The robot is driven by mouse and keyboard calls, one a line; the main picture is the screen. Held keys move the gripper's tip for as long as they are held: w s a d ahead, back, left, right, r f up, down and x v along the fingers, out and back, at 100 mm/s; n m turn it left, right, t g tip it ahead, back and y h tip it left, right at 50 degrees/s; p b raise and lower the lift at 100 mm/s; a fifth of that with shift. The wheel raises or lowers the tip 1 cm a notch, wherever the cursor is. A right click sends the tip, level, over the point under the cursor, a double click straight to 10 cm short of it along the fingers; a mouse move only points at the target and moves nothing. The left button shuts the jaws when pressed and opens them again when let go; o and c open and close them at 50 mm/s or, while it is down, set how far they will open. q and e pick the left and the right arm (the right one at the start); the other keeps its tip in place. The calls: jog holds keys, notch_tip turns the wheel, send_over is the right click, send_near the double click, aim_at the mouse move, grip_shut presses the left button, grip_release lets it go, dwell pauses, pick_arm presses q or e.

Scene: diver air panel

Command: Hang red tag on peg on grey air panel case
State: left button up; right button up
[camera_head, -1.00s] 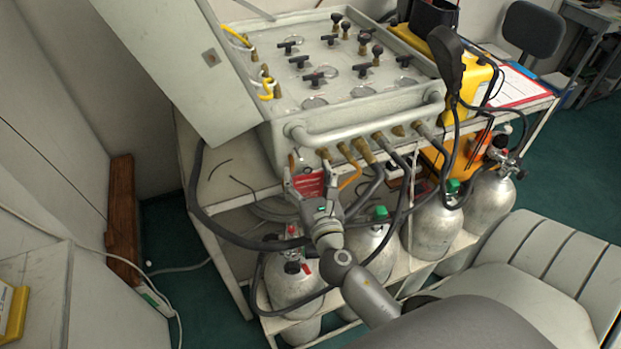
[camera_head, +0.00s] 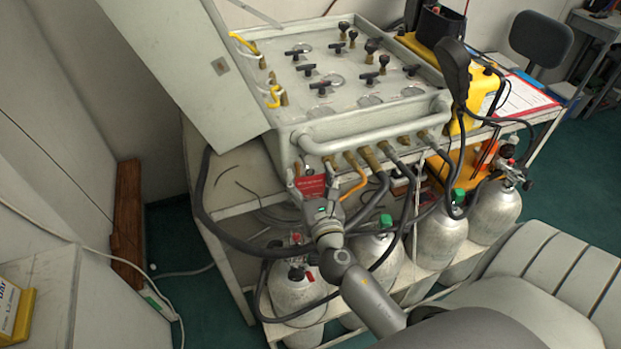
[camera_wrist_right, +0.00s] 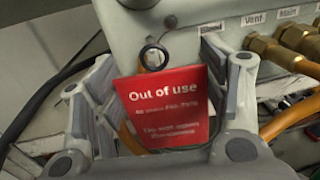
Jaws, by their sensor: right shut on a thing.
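The red tag (camera_wrist_right: 165,112), with white "Out of use" lettering, is between the fingers of my right gripper (camera_head: 312,184), which is shut on it. The tag also shows in the head view (camera_head: 310,186). My left gripper is out of view.
Brass fittings (camera_wrist_right: 290,50) and hoses stand right of the tag. An orange hose (camera_head: 353,187) passes close to my right gripper. The case's front tube handle (camera_head: 370,127) is above. Silver cylinders (camera_head: 297,293) stand below on the rack.

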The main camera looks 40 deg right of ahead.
jog(key=shift+w, duration=0.2)
dwell(0.4)
jog(key=shift+x, duration=0.85)
jog(key=shift+w+p, duration=0.2)
jog(key=shift+p, duration=0.15)
jog(key=shift+w, duration=0.3)
jog(key=shift+f, duration=0.3)
dwell(0.5)
jog(key=o, duration=0.9)
